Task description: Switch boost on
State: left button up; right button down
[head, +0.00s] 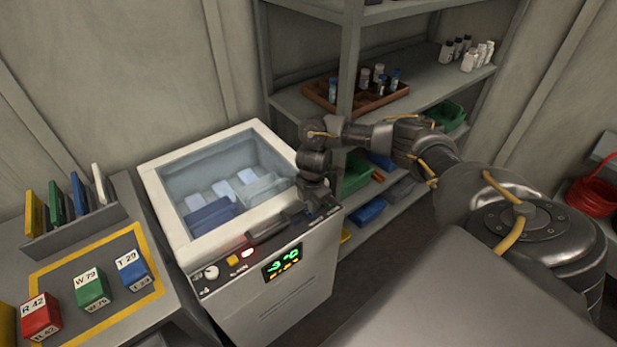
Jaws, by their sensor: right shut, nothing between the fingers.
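A white-rimmed chest cooler (160,195) stands in the middle left with a clear top. Its sloped front panel carries a white round knob (211,272), a small yellow button or switch (232,260), a red lit spot (247,253) and a dark display (283,263) with green digits and a yellow line below. The panel labels are too small to read, so I cannot tell which control is boost. My right gripper (308,212) is shut and empty, at the right end of the panel, right of the display. Contact is unclear. My left gripper is out of view.
Left of the cooler, a bench holds red (40,318), green (91,287) and blue (132,268) labelled blocks and a rack of upright coloured plates (70,232). Behind my right arm, shelves hold a brown tray (322,95) of bottles and several bins.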

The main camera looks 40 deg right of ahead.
jog(key=shift+f+b, duration=0.55)
jog(key=shift+f, duration=0.35)
jog(key=shift+r, duration=0.15)
notch_tip(320, 180, up, 7)
jog(key=p, duration=0.7)
dwell(0.3)
jog(key=shift+s+a+f, duration=0.1)
jog(key=shift+f, duration=0.1)
dwell(0.3)
